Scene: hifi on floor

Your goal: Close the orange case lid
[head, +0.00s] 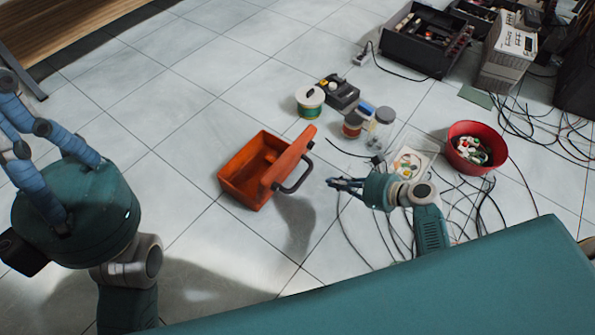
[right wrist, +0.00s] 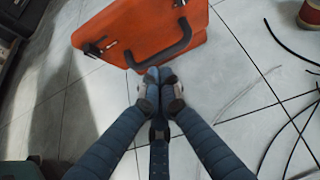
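The orange case (head: 240,188) sits on the tiled floor, its open tray facing up. Its orange lid (head: 288,158) stands raised along the tray's right side, tilted, with a black handle (head: 296,180). In the right wrist view the lid (right wrist: 140,28) fills the top, with the handle (right wrist: 160,57) just beyond the fingertips. My right gripper (head: 332,183) is right of the handle, apart from it in the head view; its fingertips (right wrist: 160,80) are together with nothing seen between them. My left gripper (head: 12,115) is at the left edge, far from the case; its fingertips are partly cut off.
Loose cables (head: 385,232) lie around my right arm. Behind are a wire spool (head: 310,103), jars (head: 380,128), a clear tray (head: 412,158) and a red bowl (head: 474,150). A dark toolbox (head: 425,48) stands farther back. Floor left of the case is clear.

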